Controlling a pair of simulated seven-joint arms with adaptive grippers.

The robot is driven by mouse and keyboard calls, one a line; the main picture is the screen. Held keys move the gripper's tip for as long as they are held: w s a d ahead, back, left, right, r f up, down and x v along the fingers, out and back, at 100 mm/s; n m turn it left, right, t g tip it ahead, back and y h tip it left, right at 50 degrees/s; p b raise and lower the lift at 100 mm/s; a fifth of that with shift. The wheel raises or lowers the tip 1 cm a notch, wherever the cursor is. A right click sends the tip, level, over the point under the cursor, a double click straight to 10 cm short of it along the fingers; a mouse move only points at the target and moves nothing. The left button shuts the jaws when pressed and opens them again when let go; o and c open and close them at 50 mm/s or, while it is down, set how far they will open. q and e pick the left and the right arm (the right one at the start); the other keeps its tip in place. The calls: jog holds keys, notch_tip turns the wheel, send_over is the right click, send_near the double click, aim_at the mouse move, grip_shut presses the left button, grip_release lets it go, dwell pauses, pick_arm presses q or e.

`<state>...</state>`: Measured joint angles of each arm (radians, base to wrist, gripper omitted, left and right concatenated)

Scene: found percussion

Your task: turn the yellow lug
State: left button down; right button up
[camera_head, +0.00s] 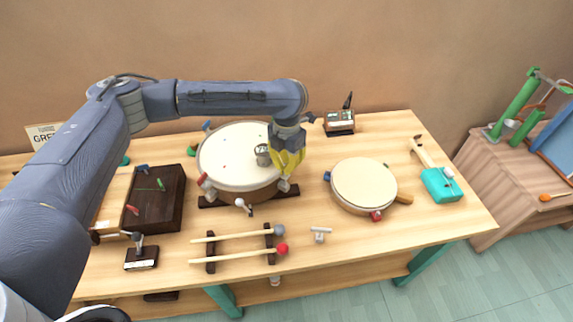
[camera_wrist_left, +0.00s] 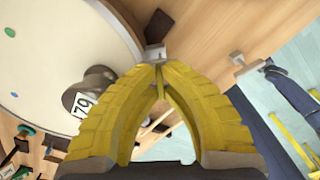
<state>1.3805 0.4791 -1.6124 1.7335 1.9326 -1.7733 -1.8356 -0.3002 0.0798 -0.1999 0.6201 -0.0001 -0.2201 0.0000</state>
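The large drum (camera_head: 228,150) with a cream head lies on a dark stand on the table, with coloured lugs around its rim. My left gripper (camera_head: 288,172), with yellow fingers, points down at the drum's right rim and hides part of it. In the left wrist view its fingertips (camera_wrist_left: 160,66) come together just at a grey lug bracket (camera_wrist_left: 154,53) on the rim. A thin yellow piece, seemingly the yellow lug (camera_wrist_left: 163,88), shows between the fingers; in the head view I cannot make it out. A grey knob with a number tag (camera_head: 263,155) stands on the drum head beside the gripper.
A smaller drum (camera_head: 364,185) lies to the right. Two mallets (camera_head: 236,237) rest on a rack in front, near a small grey T-shaped piece (camera_head: 321,233). A dark wooden box (camera_head: 160,198) stands left, a small meter (camera_head: 340,121) behind. The front right of the table is clear.

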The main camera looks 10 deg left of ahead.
aim_at(287, 165)
dwell(0.5)
pick_arm(q)
jog(key=c, duration=1.6)
grip_release()
notch_tip(287, 165, up, 12)
